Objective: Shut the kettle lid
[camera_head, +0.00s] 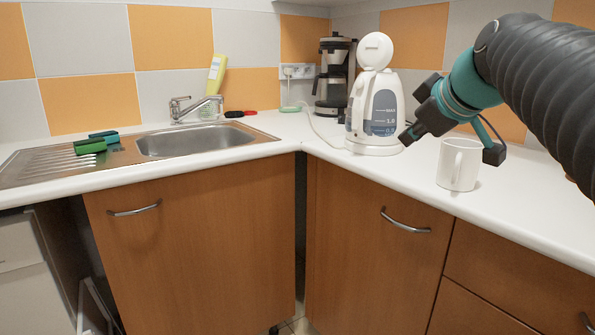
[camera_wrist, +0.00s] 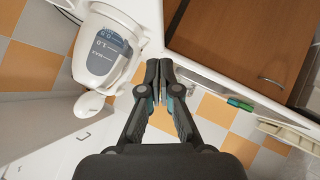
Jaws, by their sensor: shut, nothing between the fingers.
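The white kettle (camera_head: 378,110) stands on the corner of the counter, with a blue level window on its side. Its round lid (camera_head: 375,51) is open and stands upright above the body. In the wrist view the kettle (camera_wrist: 103,48) is at the upper left, with the lid (camera_wrist: 89,104) sticking out below it. My gripper (camera_head: 407,137) is shut and empty. In the head view it overlaps the kettle's lower right side, below the lid's height. In the wrist view its fingertips (camera_wrist: 159,68) are beside the kettle, to the right; whether they touch it I cannot tell.
A white mug (camera_head: 459,164) stands on the counter below my arm. A coffee maker (camera_head: 334,78) stands behind the kettle at the back wall. The sink (camera_head: 195,139), with green sponges (camera_head: 90,146) on its drainer, is at the left. The counter in front of the kettle is clear.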

